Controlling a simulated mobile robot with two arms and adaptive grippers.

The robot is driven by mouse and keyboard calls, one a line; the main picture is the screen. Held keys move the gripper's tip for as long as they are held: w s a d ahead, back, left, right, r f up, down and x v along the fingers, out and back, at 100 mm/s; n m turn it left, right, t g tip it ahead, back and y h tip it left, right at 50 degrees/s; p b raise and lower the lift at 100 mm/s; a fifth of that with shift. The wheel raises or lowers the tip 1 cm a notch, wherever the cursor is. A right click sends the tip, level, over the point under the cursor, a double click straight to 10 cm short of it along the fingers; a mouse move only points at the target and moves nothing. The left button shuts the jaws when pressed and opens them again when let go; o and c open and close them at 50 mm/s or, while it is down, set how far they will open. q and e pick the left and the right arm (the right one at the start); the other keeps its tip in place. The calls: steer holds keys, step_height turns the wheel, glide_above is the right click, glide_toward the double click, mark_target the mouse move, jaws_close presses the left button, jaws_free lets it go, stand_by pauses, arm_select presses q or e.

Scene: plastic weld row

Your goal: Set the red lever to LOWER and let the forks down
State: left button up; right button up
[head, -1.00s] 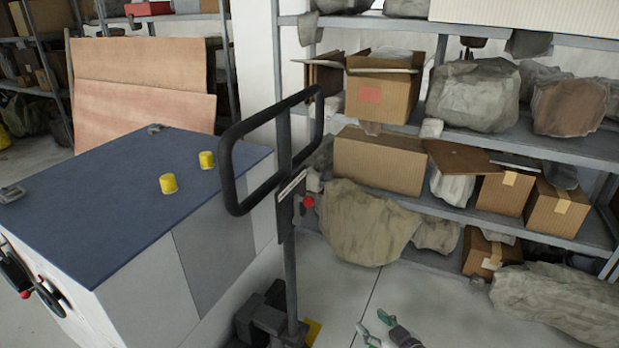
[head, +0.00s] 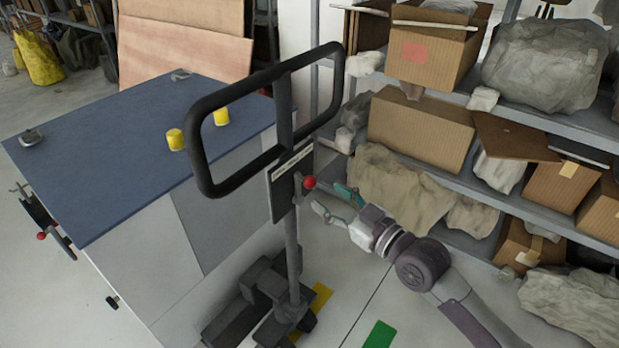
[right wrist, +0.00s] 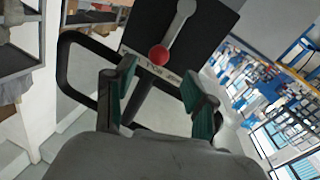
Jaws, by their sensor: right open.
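The red lever's round knob (head: 310,182) is beside a dark label plate (head: 291,178) on the upright column of the hand truck (head: 293,240). My right gripper (head: 332,198) is open just right of the knob, with its fingers pointing at it. In the right wrist view, the red knob (right wrist: 158,56) and its grey lever arm (right wrist: 180,22) show against the plate, beyond and between the open green-padded fingers (right wrist: 158,92). Contact with the knob cannot be made out. The forks are not clearly visible near the dark base (head: 265,300). My left gripper is out of view.
The truck's black loop handle (head: 203,150) stands above the lever. A blue-topped cabinet (head: 100,150) with two yellow caps is on the left. Shelves with cardboard boxes (head: 420,130) and wrapped bundles stand behind and right of my right arm. Some floor (head: 345,275) is clear.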

mark_target(314, 186)
steer(key=x, duration=0.7)
steer(key=shift+w+p, duration=0.15)
steer(key=shift+p, duration=0.15)
jaws_close()
